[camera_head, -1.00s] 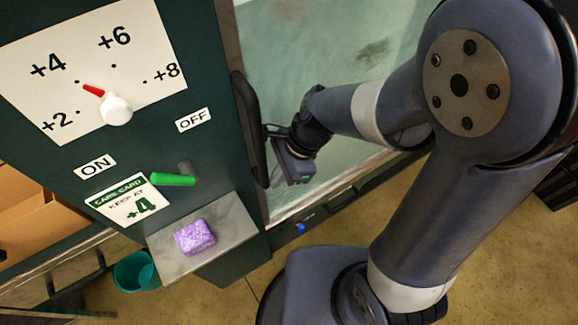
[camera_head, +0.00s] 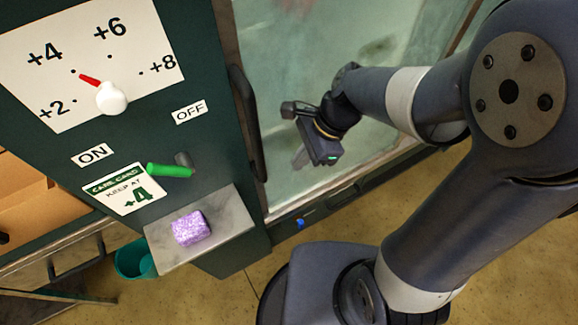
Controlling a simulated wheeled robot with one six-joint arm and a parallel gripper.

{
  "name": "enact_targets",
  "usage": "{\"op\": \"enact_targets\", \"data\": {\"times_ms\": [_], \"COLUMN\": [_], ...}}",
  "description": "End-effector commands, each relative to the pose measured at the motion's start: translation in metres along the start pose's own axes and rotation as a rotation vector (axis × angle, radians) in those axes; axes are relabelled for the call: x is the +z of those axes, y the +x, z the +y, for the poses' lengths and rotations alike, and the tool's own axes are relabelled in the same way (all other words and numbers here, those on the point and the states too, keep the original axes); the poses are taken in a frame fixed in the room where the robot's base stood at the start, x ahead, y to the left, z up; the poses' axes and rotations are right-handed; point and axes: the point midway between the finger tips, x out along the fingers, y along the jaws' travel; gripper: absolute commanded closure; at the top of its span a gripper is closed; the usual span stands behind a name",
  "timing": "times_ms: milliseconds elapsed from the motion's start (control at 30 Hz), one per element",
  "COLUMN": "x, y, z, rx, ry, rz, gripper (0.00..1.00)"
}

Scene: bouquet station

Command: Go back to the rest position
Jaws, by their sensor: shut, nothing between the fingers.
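My gripper (camera_head: 288,109) is shut and empty. It hangs in front of the pale glass door (camera_head: 350,40), to the right of the door's dark upright handle (camera_head: 247,125), with a visible gap between them. Its fingertips are small and partly hard to make out. My arm is bent and reaches in from the right.
A white dial knob (camera_head: 112,98) has its red pointer toward the +4 dot. A green lever (camera_head: 169,170) points left below the ON label (camera_head: 92,155). A purple block (camera_head: 191,229) sits on a grey shelf (camera_head: 235,215). A teal bin (camera_head: 130,262) stands below.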

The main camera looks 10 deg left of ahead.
Motion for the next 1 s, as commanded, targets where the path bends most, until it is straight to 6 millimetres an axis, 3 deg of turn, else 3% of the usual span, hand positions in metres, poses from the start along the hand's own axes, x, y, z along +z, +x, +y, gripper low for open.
{"op": "enact_targets", "data": {"times_ms": [33, 200, 400, 800, 1000], "x": [0.0, 0.0, 0.0, 0.0, 0.0], "y": [-0.014, -0.044, -0.061, -0.062, -0.043], "z": [-0.001, -0.001, 0.0, 0.0, 0.001], "rx": [-0.007, -0.004, 0.0, 0.002, 0.005], "ry": [0.001, 0.001, 0.001, 0.001, 0.0], "rz": [0.001, 0.002, 0.001, 0.001, 0.001], "gripper": [1.0, 1.0, 1.0, 1.0, 1.0]}}
